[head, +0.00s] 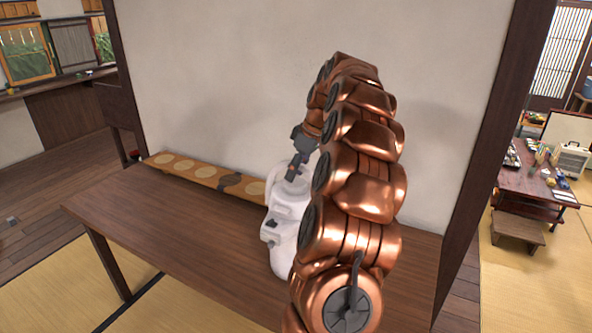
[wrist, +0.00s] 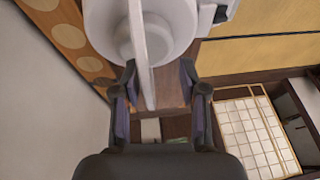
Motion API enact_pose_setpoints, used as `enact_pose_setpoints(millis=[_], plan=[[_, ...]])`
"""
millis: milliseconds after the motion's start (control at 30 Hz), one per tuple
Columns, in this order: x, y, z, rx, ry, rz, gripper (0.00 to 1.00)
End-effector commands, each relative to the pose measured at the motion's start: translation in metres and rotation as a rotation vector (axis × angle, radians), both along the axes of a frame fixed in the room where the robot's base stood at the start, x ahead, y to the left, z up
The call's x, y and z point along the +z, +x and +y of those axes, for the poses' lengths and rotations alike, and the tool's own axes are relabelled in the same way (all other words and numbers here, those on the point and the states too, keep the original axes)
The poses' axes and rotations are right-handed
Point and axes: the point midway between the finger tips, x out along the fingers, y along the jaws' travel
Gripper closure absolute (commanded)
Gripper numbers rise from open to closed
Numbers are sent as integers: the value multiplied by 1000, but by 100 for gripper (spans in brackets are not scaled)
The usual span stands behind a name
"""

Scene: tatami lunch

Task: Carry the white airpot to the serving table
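The white airpot (head: 287,225) stands upright on a brown wooden table (head: 150,225) near the wall; my arm hides its right side. My gripper (head: 296,172) is at the top of the airpot. In the wrist view the airpot's white body (wrist: 185,30) is at the top, and its thin white handle (wrist: 147,75) extends between the two fingers of my gripper (wrist: 160,90). The fingers are apart, with a visible gap to the right of the handle, so they are not closed on it. Which table is the serving table is not marked.
A long board with pale round spots (head: 195,172) lies along the wall behind the airpot. A dark post (head: 495,140) borders the wall at right. Beyond it is a low table (head: 530,188) with several small items and a step (head: 518,228). Tatami floor (head: 165,305) is clear in front.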

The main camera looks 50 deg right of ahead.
Motion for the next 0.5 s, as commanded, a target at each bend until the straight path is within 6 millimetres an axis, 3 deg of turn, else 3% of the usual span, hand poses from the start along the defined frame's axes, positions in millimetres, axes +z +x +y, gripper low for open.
enact_pose_setpoints(millis=[267,500], plan=[[4,0,-1,0,-2,-4,60],[21,-6,-5,-1,-3,-5,60]])
